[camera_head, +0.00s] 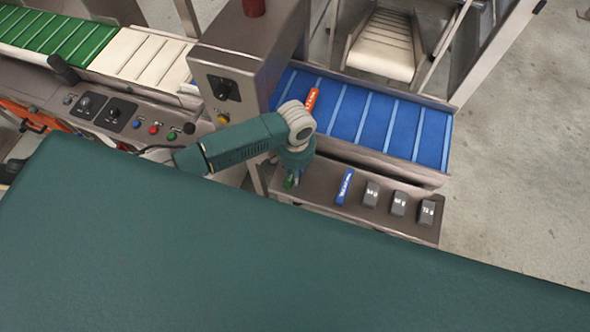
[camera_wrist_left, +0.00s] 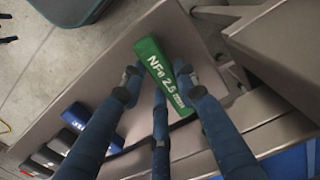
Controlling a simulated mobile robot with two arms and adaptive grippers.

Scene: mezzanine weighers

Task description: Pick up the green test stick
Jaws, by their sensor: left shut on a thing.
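The green test stick (camera_wrist_left: 160,72), marked "NFe 2.5", lies between the fingers of my left gripper (camera_wrist_left: 162,88) in the left wrist view. The fingers close on it from both sides, over the grey metal shelf. In the head view my left gripper (camera_head: 293,176) is at the left end of the shelf, and only a small part of the green stick (camera_head: 288,183) shows under it. I cannot tell whether the stick still touches the shelf. My right gripper is not in view.
An orange-red stick (camera_head: 311,100) lies on the blue belt (camera_head: 365,118) behind. A metal control box (camera_head: 245,60) stands close to my left arm.

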